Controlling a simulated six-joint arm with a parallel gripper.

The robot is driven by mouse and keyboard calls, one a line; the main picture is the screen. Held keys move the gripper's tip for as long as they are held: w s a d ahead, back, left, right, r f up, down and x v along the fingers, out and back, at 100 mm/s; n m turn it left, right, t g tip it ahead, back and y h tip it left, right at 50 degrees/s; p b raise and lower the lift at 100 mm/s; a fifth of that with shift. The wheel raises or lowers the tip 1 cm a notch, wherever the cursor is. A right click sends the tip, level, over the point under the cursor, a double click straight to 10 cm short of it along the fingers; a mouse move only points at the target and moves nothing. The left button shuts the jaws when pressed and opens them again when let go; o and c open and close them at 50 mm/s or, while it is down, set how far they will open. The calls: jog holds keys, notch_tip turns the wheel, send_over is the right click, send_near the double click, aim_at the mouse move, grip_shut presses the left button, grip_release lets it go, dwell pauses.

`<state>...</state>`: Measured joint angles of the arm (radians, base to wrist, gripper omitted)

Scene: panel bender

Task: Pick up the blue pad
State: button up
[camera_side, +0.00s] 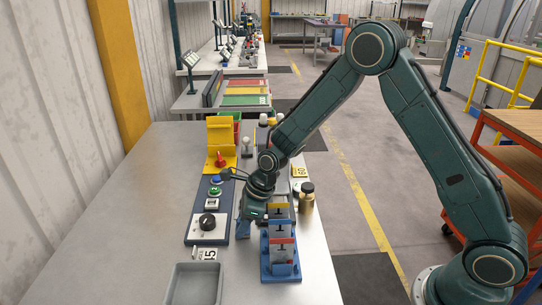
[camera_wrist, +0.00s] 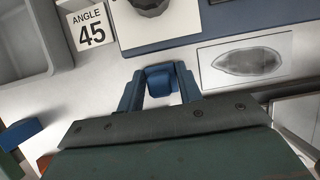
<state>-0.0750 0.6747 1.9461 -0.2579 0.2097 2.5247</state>
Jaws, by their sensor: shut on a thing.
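My gripper (camera_wrist: 160,78) is shut on the blue pad (camera_wrist: 161,86) in the wrist view. The pad is a small blue block with rounded edges and sits between the two blue fingers. In the side view my gripper (camera_side: 246,220) is low over the steel table, between the control panel and the blue stand. The pad cannot be made out there, and I cannot tell whether it touches the table.
The control panel (camera_side: 196,236) with a black knob (camera_side: 207,222) is left of my gripper. The blue stand (camera_side: 281,273) holding panels is close on the right. A grey tray (camera_side: 194,285) and an angle 45 card (camera_wrist: 90,28) are nearby. The table's left side is clear.

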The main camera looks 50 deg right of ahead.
jog(key=shift+r, duration=0.1)
notch_tip(320, 180, up, 20)
dwell(0.6)
dwell(0.4)
jog(key=o, duration=0.4)
jog(key=c, duration=0.3)
jog(key=shift+f, duration=0.2)
